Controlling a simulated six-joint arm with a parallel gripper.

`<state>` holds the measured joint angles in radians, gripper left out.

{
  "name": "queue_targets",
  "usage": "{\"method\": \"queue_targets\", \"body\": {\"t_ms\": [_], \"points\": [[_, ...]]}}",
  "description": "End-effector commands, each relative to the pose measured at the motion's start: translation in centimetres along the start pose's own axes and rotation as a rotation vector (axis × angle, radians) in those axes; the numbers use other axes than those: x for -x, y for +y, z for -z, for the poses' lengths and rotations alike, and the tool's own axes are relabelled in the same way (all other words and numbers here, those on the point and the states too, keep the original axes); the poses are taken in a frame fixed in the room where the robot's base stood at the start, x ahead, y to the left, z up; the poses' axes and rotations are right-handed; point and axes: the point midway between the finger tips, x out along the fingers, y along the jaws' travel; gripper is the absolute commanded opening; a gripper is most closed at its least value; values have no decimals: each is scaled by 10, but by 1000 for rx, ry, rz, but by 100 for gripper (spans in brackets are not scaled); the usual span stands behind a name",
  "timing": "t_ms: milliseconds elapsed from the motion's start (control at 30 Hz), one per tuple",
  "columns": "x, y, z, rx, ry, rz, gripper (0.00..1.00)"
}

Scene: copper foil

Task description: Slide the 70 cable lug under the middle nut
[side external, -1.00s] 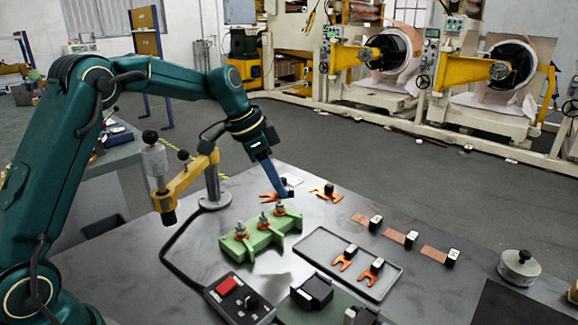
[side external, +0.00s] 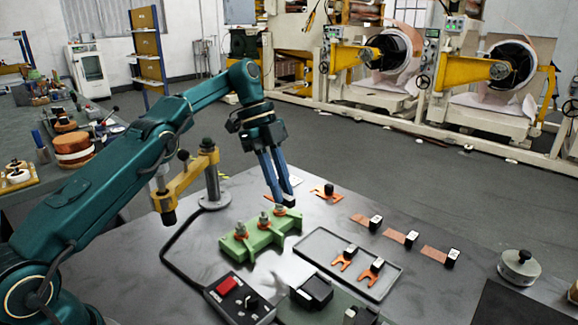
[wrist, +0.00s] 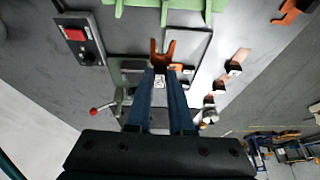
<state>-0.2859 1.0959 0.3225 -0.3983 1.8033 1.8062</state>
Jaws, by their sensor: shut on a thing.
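A green terminal block (side external: 262,240) stands on the table with three studs and nuts in a row. The middle nut (side external: 264,219) sits between the other two. My gripper (side external: 281,204) is at the far end of the block, near the far nut (side external: 279,210). In the wrist view, its blue fingers (wrist: 160,85) are shut on a cable lug. The lug's orange fork (wrist: 160,57) points toward the green block (wrist: 165,8), apart from it there. A white label shows between the fingers; I cannot read its number surely. The side view mostly hides the lug.
Another lug (side external: 325,191) lies right of my gripper. A shallow tray (side external: 313,238) holds two forked lugs. Several copper strips with black blocks lie farther right. A yellow arm on a post (side external: 186,183) stands left of the block, with a red-button control box (side external: 238,300) in front.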

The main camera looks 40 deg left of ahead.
Motion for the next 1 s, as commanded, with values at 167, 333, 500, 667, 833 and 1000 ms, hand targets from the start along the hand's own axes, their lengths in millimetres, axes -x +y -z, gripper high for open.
{"method": "queue_targets", "body": {"t_ms": [167,333,500,667,833,1000], "points": [[-2,0,-4,-8,0,-1,0],[-4,-2,-10,5,1,7,0],[-5,-3,-13,9,1,9,0],[-7,-3,-14,11,1,11,0],[-8,-2,-16,15,1,14,0],[-13,-2,-19,16,2,15,0]]}}
